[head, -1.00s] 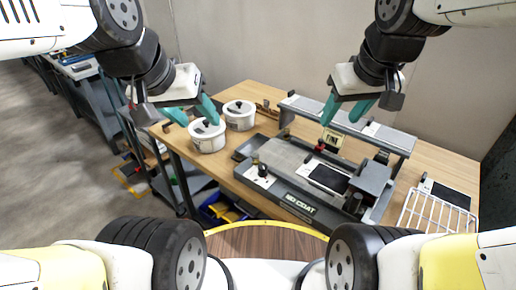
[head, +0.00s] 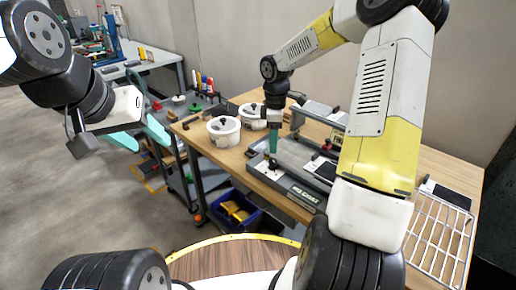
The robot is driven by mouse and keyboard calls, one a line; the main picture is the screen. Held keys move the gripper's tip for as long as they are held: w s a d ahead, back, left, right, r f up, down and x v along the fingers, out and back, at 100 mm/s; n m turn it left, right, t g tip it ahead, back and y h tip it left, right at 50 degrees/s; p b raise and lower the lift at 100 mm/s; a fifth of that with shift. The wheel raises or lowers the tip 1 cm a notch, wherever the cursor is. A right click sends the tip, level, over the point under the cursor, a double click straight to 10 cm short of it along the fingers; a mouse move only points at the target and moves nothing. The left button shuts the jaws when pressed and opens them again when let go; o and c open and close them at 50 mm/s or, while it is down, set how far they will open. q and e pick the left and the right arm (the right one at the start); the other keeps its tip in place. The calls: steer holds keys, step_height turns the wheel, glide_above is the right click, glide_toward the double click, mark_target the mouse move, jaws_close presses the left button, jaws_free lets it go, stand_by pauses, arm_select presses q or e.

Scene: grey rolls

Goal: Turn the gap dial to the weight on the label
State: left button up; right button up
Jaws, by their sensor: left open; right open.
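The grey coating machine (head: 305,194) stands on the wooden table. A small white plate (head: 264,172) with a dark knob, which looks like the gap dial, is at its left front corner. My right gripper (head: 273,152) points down just above this plate; its teal fingers overlap in view and partly hide the knob, so I cannot tell whether they touch it. A cream label (head: 337,136) with dark lettering, partly hidden by my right arm, stands behind the machine bed. My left gripper (head: 140,138) is open and empty, off the table's left side.
Two white lidded pots (head: 223,131) stand left of the machine. A white wire rack (head: 438,236) is at the table's right front. A blue bin (head: 238,212) sits below the table. A tool cart (head: 190,108) stands behind on the left.

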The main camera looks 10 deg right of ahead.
mark_target(273, 160)
step_height(273, 160, down, 8)
steer(key=shift+r, duration=0.2)
jaws_close()
stand_by(0.4)
